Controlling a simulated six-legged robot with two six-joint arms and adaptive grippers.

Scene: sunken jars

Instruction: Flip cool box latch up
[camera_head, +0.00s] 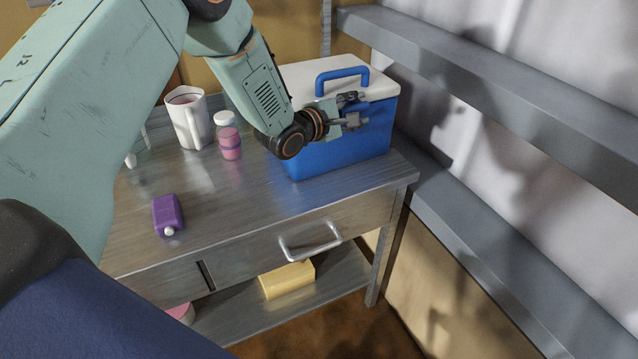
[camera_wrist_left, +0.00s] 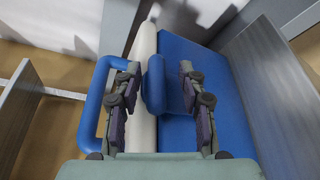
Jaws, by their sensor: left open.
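The blue cool box (camera_head: 345,148) with a white lid (camera_head: 300,80) and a blue handle (camera_head: 342,78) stands at the far right of the metal table. My left gripper (camera_head: 358,108) is at the front of the box, near the lid's edge, and partly hides it. In the left wrist view my left gripper (camera_wrist_left: 160,90) is open. The blue latch (camera_wrist_left: 154,84) lies between its fingers, over the seam of the white lid and the blue body. I see a gap beside the right finger; contact on the left is unclear. My right gripper is not in view.
A white pitcher (camera_head: 190,118), a pink jar with a white lid (camera_head: 229,140) and a purple bottle (camera_head: 167,213) stand or lie on the table (camera_head: 250,210). A yellow block (camera_head: 287,280) is on the lower shelf. Grey wall shelves (camera_head: 500,85) run close along the right.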

